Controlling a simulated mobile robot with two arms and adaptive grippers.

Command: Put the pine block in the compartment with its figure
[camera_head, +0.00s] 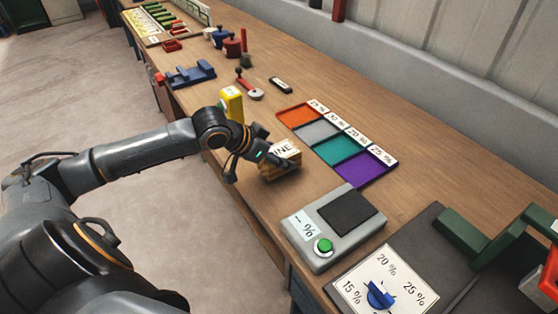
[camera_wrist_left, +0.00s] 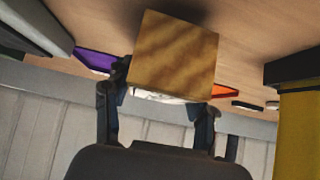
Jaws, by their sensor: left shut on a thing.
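The pine block (camera_head: 272,172), a wooden cube with a white label ending in "INE", is in my left gripper (camera_head: 280,160). The gripper is shut on it near the front edge of the bench, left of the tray. In the left wrist view the block (camera_wrist_left: 173,55) sits between the two fingers. The tray's compartments are orange (camera_head: 296,116), grey (camera_head: 317,132), teal (camera_head: 338,151) and purple (camera_head: 366,170), each with a small percent label. A grey meter (camera_head: 293,240) has a dark pad (camera_head: 346,212), a green button and a display reading "- %". My right gripper is not in view.
A dial card (camera_head: 390,285) with a blue pointer and percent marks lies on a dark mat at lower right, near a green device (camera_head: 480,240). A yellow object (camera_head: 232,103) stands behind my left wrist. A blue stand (camera_head: 190,75) is farther back.

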